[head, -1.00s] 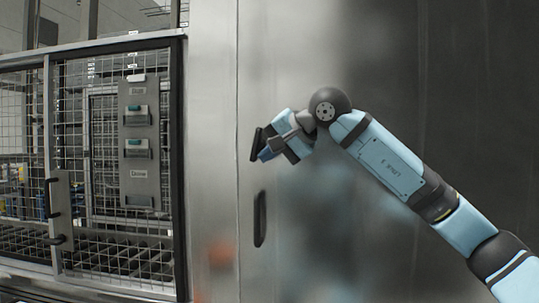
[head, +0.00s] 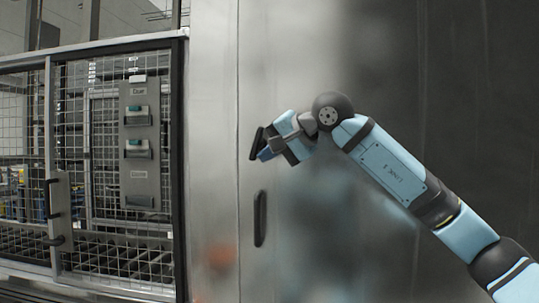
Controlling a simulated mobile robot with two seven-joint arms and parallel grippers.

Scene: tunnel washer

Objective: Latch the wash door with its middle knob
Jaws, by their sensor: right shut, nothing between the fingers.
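The wash door is a tall, shiny steel panel (head: 330,250), with a vertical seam near its left side. A black elongated knob (head: 260,218) sits upright beside the seam. Above it, a second dark elongated piece (head: 256,143) leans slightly; it looks like another knob, partly hidden by my gripper. My right gripper (head: 268,147) comes in from the right, shut and empty, at this upper piece. I cannot tell whether they touch. My left gripper is out of view.
A wire mesh fence (head: 110,45) in a metal frame stands at the left. A grey panel with switches (head: 139,175) hangs on it, and a black-handled latch (head: 56,212) is at its left. The steel around the lower knob is clear.

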